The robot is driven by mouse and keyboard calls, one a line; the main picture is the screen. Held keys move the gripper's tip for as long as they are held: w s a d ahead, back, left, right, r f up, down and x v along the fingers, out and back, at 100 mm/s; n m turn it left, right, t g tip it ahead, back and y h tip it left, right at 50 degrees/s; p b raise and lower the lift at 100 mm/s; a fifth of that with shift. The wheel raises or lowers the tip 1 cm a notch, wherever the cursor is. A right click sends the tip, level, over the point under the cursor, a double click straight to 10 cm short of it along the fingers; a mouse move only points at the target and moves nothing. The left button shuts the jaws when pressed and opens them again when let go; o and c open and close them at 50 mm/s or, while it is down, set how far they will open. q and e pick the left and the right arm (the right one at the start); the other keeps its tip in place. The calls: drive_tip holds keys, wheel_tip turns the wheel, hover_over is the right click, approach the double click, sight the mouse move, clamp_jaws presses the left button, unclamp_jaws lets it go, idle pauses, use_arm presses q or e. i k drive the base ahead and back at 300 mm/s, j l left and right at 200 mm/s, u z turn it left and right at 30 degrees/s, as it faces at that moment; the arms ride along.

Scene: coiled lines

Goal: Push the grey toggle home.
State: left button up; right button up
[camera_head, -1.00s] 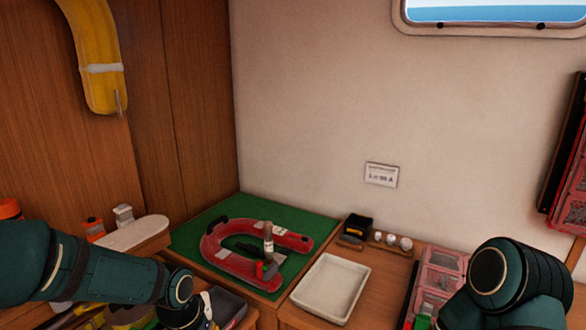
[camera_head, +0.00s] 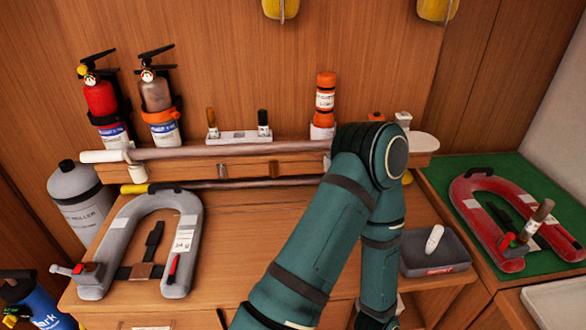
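A grey horseshoe lifejacket (camera_head: 112,235) lies on the wooden worktop at the left, its open end toward me. At its left tip is a dark-red fitting (camera_head: 90,273) with a short pale grey peg (camera_head: 63,269) sticking out to the left. A black strap and a brown buckle lie between its legs, and a small red tab is on the right leg. I cannot tell for certain which part is the grey toggle; the peg is the likeliest. My arm, seemingly the left, rises in the centre and bends down, right of the lifejacket. Neither gripper's fingers are visible.
A red lifejacket (camera_head: 478,212) lies on a green mat (camera_head: 460,172) at the right. A grey tray (camera_head: 420,265) holds a white cylinder (camera_head: 434,239). Two extinguishers (camera_head: 101,98) (camera_head: 157,95) and an orange canister (camera_head: 325,98) stand behind. A horizontal pipe (camera_head: 240,150) crosses the worktop's back. Worktop beside the grey lifejacket is clear.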

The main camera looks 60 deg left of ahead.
sight(54, 269)
drive_tip(key=k+j, duration=0.25)
drive_tip(key=k, duration=0.25)
drive_tip(key=k+u, duration=0.1)
drive_tip(key=u, duration=0.3)
drive_tip(key=j+u, duration=0.1)
drive_tip(key=u, duration=0.3)
drive_tip(key=k+j+u, duration=0.1)
drive_tip(key=u, duration=1.85)
drive_tip(key=i+j+u, duration=0.1)
drive_tip(key=u, duration=0.25)
